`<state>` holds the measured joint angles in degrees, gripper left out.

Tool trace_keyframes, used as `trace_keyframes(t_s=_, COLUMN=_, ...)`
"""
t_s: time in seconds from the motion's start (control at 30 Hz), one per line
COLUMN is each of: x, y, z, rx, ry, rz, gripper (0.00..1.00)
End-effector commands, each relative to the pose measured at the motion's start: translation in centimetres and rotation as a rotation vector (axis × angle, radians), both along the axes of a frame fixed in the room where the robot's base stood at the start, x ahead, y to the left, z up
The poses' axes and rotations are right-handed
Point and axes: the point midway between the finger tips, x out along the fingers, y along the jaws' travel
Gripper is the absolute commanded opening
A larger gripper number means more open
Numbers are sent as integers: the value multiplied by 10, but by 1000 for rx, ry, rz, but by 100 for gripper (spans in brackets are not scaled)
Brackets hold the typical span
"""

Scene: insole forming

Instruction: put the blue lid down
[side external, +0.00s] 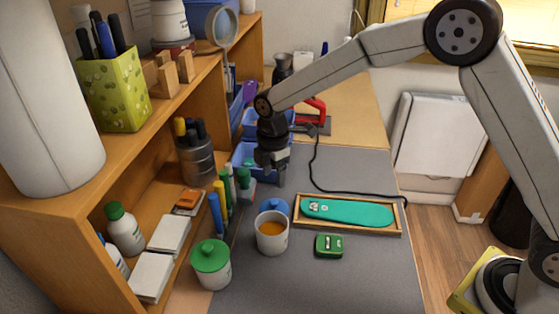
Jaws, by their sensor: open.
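The blue lid (276,205) is just behind an uncovered white cup (272,240) with orange-brown contents. The cup hides the lid's near part, so I cannot tell exactly what lies under it. My gripper (270,178) points down above and slightly behind the lid in the picture. It is open, with nothing seen between its fingers, and looks apart from the lid.
A wooden tray (398,229) holding a teal insole (348,212) lies to the right. A green box (329,245) sits in front of it. A green-lidded jar (211,264) and upright markers (220,197) stand left, beside the wooden shelf. Blue bins (245,155) are behind the gripper.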

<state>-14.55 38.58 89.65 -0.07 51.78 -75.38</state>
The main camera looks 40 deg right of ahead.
Motion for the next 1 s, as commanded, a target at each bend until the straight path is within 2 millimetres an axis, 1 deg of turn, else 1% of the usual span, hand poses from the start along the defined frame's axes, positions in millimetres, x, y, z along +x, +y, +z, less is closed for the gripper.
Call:
trace_keyframes(t_s=0.03, x=0, y=0, z=9, rx=1, ry=-3, rz=0, gripper=65)
trace_keyframes(t_s=0.1, x=1, y=0, z=18, rx=1, ry=-3, rz=0, gripper=65)
trace_keyframes(t_s=0.2, x=1, y=0, z=29, rx=1, ry=-2, rz=0, gripper=65)
trace_keyframes(t_s=0.33, x=0, y=0, z=38, rx=0, ry=-1, rz=0, gripper=65)
trace_keyframes(t_s=0.5, x=0, y=0, z=41, rx=0, ry=-1, rz=0, gripper=65)
trace_keyframes(t_s=1.0, x=0, y=0, z=40, rx=0, ry=-1, rz=-3, gripper=65)
